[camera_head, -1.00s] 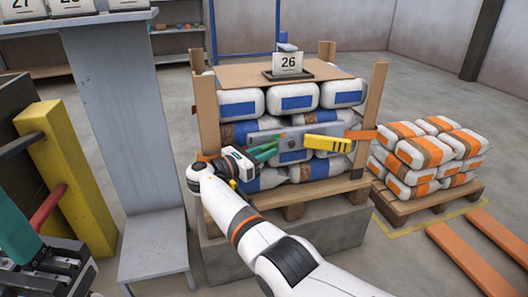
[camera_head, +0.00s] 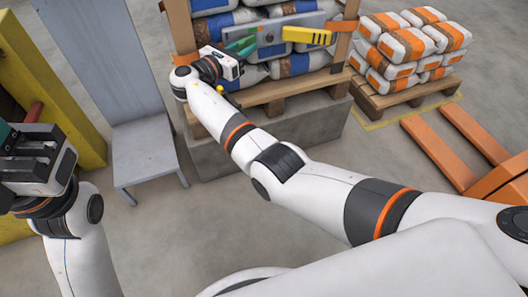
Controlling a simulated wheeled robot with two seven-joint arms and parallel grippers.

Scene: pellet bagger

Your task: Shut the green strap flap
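The green strap flap (camera_head: 240,44) is at the left end of a grey plate (camera_head: 270,46) on the front of the bag stack. It seems to stand out from the plate; its exact angle is unclear. A yellow flap (camera_head: 308,36) with black marks is at the plate's right. My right gripper (camera_head: 236,66) is at the flap's lower left, very close to it. Its fingers are not clearly visible, and I cannot tell whether it touches the flap. My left gripper (camera_head: 32,150), with dark fingers, is at the left edge, far from the flap; its opening is unclear.
Orange strap parts (camera_head: 340,27) flank the plate. The stack stands on a wooden pallet (camera_head: 285,92) over a grey block. A grey stand (camera_head: 145,150) and yellow post (camera_head: 58,95) are at left. Orange-banded bags (camera_head: 410,45) and orange forks (camera_head: 445,150) are at right. Floor in front is clear.

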